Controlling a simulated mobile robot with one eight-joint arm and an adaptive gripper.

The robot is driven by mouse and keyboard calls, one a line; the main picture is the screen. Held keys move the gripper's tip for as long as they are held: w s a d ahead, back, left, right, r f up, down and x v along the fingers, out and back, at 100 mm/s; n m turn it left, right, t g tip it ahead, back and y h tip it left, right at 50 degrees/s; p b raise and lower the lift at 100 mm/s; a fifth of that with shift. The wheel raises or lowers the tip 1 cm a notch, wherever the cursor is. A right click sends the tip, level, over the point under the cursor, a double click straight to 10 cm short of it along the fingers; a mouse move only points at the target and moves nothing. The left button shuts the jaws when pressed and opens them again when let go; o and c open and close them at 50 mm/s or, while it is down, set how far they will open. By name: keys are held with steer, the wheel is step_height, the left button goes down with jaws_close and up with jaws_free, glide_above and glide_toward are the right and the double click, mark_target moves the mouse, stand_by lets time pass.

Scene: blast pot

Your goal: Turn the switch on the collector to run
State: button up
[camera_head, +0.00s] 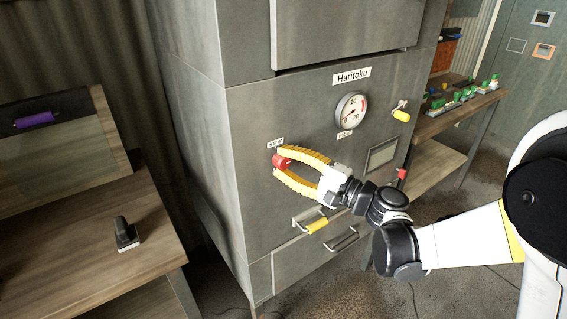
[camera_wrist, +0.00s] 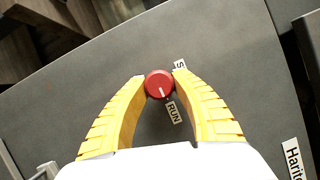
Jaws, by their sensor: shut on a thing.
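The collector (camera_head: 230,200) is a tall grey metal cabinet with a "Haritoku" label. Its switch is a round red knob (camera_wrist: 160,84) on the front panel, also visible in the head view (camera_head: 283,161). My gripper (camera_wrist: 158,78) has its yellow fingers shut on the knob, with one fingertip on either side. The knob's white line points downward in the wrist view, roughly towards the RUN label (camera_wrist: 174,112). The other label (camera_wrist: 179,65), showing an S, is partly hidden by a fingertip. In the head view, the STOP label (camera_head: 275,143) is above the knob.
A dial gauge (camera_head: 350,110) and a yellow-tipped lever (camera_head: 402,115) are to the right on the panel. A yellow handle (camera_head: 317,225) sits below my gripper. A wooden bench (camera_head: 90,225) stands at left, and a table (camera_head: 450,118) with small parts at right.

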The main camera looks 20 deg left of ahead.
stand_by(0.3)
steer(key=o, duration=1.2)
steer(key=shift+a, duration=0.15)
steer(key=shift+d, duration=0.2)
steer(key=v, duration=1.1)
steer(key=shift+s+d, duration=0.15)
steer(key=shift+d, duration=0.2)
steer(key=shift+f, duration=0.1)
